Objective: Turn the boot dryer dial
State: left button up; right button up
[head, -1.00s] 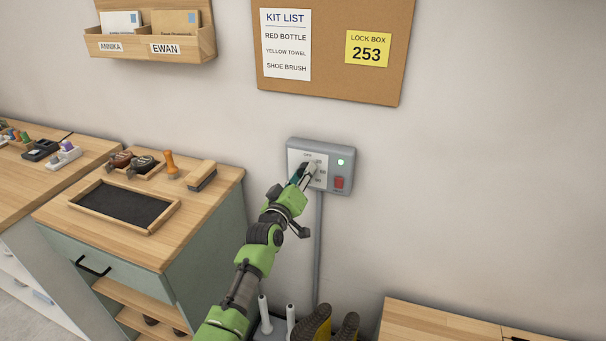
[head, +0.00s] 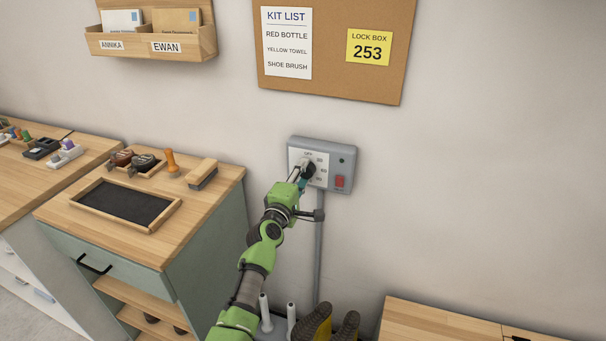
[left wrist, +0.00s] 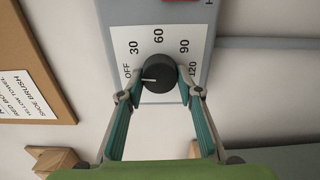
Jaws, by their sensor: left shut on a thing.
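The boot dryer control box (head: 346,158) is a grey box on the wall with a white face. Its black dial (head: 310,170) sits on that face. In the left wrist view the dial (left wrist: 158,70) is surrounded by OFF, 30, 60, 90 and 120, and its white mark points left, close to OFF. My left gripper (head: 303,175) is shut on the dial, with one finger on each side of it. The indicator lamp (head: 341,160) is dark, above a red switch (head: 339,181). My right gripper is not in view.
Yellow boots (head: 318,322) and white dryer tubes (head: 291,315) stand below the box. A grey conduit (head: 319,250) runs down the wall. A cabinet (head: 215,235) with brushes stands left, a wooden surface (head: 440,325) lower right. The wall right of the box is clear.

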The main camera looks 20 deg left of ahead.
pick_arm(q)
jog(key=shift+f+n, duration=0.15)
jog(key=shift+n, duration=0.65)
jog(key=o, duration=1.1)
jog(key=s, duration=0.7)
jog(key=shift+s+a, duration=0.15)
jog(key=shift+s, duration=0.1)
